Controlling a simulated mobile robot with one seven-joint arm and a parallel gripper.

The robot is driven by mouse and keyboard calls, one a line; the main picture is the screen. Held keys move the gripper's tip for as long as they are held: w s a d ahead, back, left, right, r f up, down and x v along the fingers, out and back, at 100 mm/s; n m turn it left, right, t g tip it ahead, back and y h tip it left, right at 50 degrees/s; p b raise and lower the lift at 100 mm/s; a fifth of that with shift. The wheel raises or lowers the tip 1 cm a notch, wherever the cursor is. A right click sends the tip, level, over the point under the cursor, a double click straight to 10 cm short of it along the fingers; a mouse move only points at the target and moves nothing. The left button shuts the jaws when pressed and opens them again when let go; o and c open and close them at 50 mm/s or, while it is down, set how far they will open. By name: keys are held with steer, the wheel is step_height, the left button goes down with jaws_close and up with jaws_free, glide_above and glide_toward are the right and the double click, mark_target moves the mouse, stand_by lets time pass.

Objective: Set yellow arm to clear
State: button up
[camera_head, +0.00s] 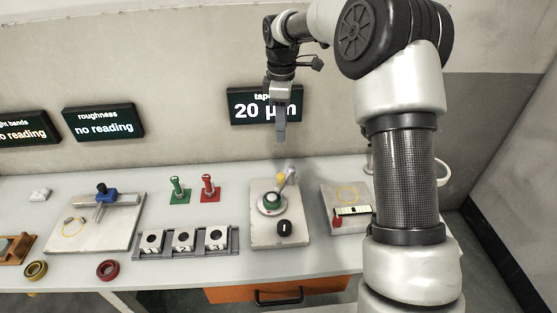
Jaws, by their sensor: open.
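A pale square plate (262,236) on the bench carries a round silver device with a green centre (271,203). A short silver arm (288,181) slants up and right behind the device, with a small yellow part (281,177) beside it. I take this for the yellow arm; its setting and any "clear" mark are too small to read. A black knob (284,227) sits at the front of the plate. My gripper (281,137) points down above and behind the plate, in front of the wall display, apart from the device. Its jaws are open and look empty; the gap is hard to see edge-on.
Green (179,191) and red (208,189) upright posts stand left of the plate. A rack (186,243) with numbered blocks is in front of them. Another plate (338,197) with a gauge-like strip lies right. The wall display (249,109) reads 20 µm.

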mark_target(281, 175)
step_height(281, 175, down, 18)
steer(key=shift+w+f+p, duration=0.1)
steer(key=shift+w+p, duration=0.05)
steer(key=shift+p, duration=0.3)
jaws_close()
